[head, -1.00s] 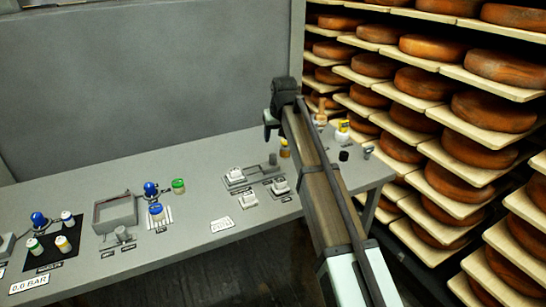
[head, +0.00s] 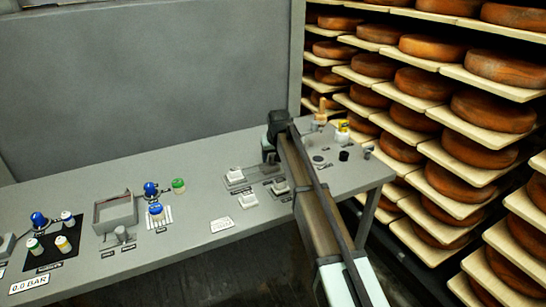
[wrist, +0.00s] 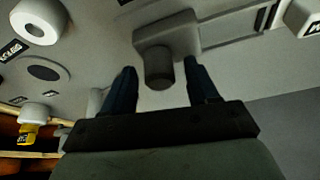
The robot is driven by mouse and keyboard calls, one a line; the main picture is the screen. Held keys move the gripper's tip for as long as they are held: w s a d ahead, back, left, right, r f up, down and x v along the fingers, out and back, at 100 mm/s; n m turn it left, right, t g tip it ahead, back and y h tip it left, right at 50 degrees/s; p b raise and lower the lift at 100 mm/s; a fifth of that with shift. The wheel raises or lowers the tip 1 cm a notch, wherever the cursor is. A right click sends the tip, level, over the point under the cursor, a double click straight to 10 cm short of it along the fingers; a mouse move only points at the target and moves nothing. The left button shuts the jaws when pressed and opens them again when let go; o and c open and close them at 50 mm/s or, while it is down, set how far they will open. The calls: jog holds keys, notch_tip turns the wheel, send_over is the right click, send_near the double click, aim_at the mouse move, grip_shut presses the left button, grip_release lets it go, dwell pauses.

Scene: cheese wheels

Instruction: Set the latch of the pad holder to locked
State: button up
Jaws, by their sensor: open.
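A grey block with a dark round knob (wrist: 159,74) sits at the end of a flat slotted plate in the wrist view; it looks like the latch, but its label is not readable. My gripper (wrist: 163,88) is open, with one dark finger on each side of the knob. I cannot tell whether the fingers touch it. In the head view my gripper (head: 269,158) is low over the right end of the plate (head: 240,185), and hides the knob there. A pale block (head: 235,174) shows on the plate's left part.
Pale switches (head: 248,201) stand in front of the plate. A yellow-topped item (head: 342,131) stands to the right. Cheese shelves (head: 440,130) are beyond the table's right edge.

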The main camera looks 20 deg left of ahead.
jog(key=shift+f, duration=0.15)
grip_shut()
dwell(0.5)
